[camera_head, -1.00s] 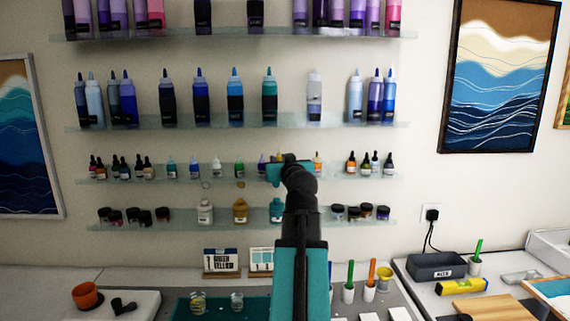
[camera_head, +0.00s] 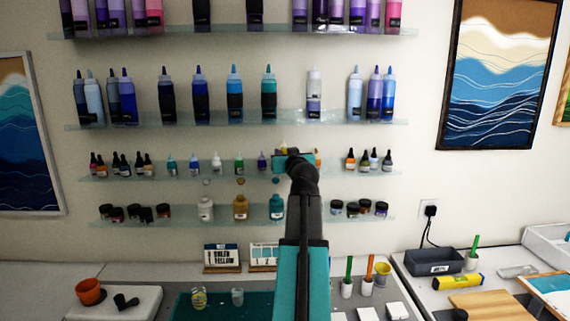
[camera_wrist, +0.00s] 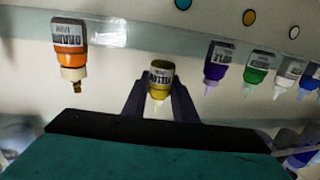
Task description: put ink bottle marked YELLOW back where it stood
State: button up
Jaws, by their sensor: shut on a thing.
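The YELLOW ink bottle (camera_wrist: 160,80) is between the two fingers of my gripper (camera_wrist: 159,101) in the wrist view, which shows the bottles upside down. My gripper is shut on it. Part of its label shows; the letters are not clear. In the head view, only its yellow tip (camera_head: 283,148) shows above my gripper (camera_head: 291,158), in front of the small-bottle shelf (camera_head: 225,175). It is in line with the gap between a purple bottle (camera_wrist: 217,63) and an orange bottle (camera_wrist: 70,48). Its base seems apart from the shelf.
Green (camera_wrist: 258,67) and white (camera_wrist: 289,72) bottles stand beyond the purple one. Below is a shelf of jars and larger bottles, including a teal bottle (camera_head: 276,207) under my gripper. Tall bottles stand on the shelf above. The worktop holds cups and cards.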

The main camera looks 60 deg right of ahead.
jog(key=shift+f, duration=0.1)
jog(key=shift+f+p, duration=0.75)
jog(key=shift+f, duration=0.9)
jog(key=shift+f, duration=0.1)
jog(key=o, duration=1)
jog(key=b+v, duration=0.1)
jog(key=v, duration=0.3)
jog(key=b+v, duration=0.2)
jog(key=v, duration=0.2)
jog(key=b+v, duration=0.1)
jog(key=v, duration=0.2)
jog(key=shift+s+a+r+b, duration=0.25)
jog(key=shift+s+r+b, duration=0.05)
jog(key=shift+r, duration=0.1)
